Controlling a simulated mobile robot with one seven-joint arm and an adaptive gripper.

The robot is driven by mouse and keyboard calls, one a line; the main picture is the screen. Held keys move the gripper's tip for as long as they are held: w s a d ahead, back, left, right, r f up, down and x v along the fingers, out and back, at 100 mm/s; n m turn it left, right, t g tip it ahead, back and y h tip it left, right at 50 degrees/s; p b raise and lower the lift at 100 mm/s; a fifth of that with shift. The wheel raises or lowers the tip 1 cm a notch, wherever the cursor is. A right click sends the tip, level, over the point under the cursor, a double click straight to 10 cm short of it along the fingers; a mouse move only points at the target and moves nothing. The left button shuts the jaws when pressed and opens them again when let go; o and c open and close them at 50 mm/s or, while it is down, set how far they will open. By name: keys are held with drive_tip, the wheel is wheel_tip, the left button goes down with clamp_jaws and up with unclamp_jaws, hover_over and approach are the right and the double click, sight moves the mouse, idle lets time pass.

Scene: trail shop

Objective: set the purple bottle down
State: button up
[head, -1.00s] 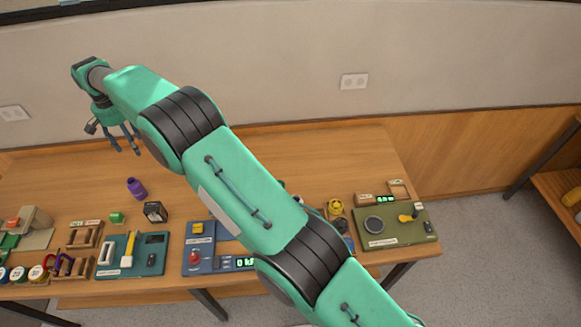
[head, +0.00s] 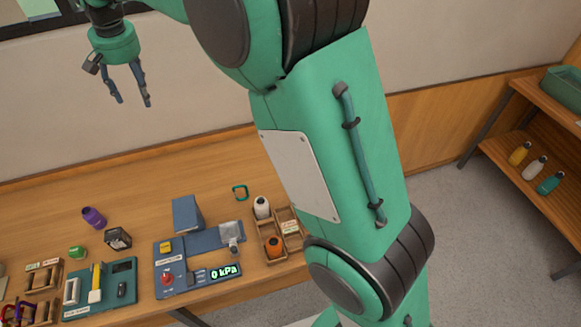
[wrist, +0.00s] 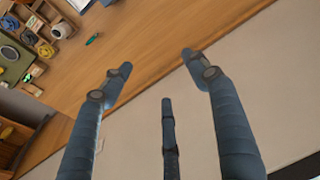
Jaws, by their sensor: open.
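The purple bottle (head: 94,218) stands on the wooden table at the left in the head view, towards the back of the row of goods. It looks slightly tilted in the picture and nothing holds it. My gripper (head: 131,101) is open and empty, raised high above the table near the wall, well above and behind the bottle. In the wrist view, my gripper's fingers (wrist: 160,75) are spread with nothing between them. The bottle does not show in the wrist view.
Near the bottle are a green item (head: 77,253) and a dark box (head: 118,239). A pressure panel (head: 170,285) reading 0 kPa and a blue block (head: 187,213) stand to the right. The back strip of the table (head: 150,170) is clear. A shelf with bottles (head: 535,168) is far right.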

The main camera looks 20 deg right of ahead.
drive_tip(key=s+d+r+t, duration=0.1)
drive_tip(key=s+d+r, duration=0.3)
drive_tip(key=s+d, duration=0.65)
drive_tip(key=s+d+r+t, duration=0.1)
drive_tip(key=s+d+r, duration=0.5)
drive_tip(key=d, duration=0.8)
drive_tip(key=s+d+f, duration=0.3)
drive_tip(key=s+d, duration=0.1)
drive_tip(key=s, duration=0.4)
drive_tip(key=s+d+f+m+t, duration=0.1)
drive_tip(key=s+d+f, duration=0.2)
drive_tip(key=s, duration=0.6)
drive_tip(key=s+d+f+h, duration=0.1)
drive_tip(key=s+d+f, duration=0.3)
drive_tip(key=s+d, duration=0.3)
drive_tip(key=shift+s+d+t, duration=0.25)
drive_tip(key=shift+s+t, duration=0.05)
drive_tip(key=shift+s, duration=0.85)
wheel_tip(320, 180, down, 7)
drive_tip(key=b, duration=0.6)
drive_tip(key=shift+r+b, duration=0.2)
drive_tip(key=shift+b, duration=0.1)
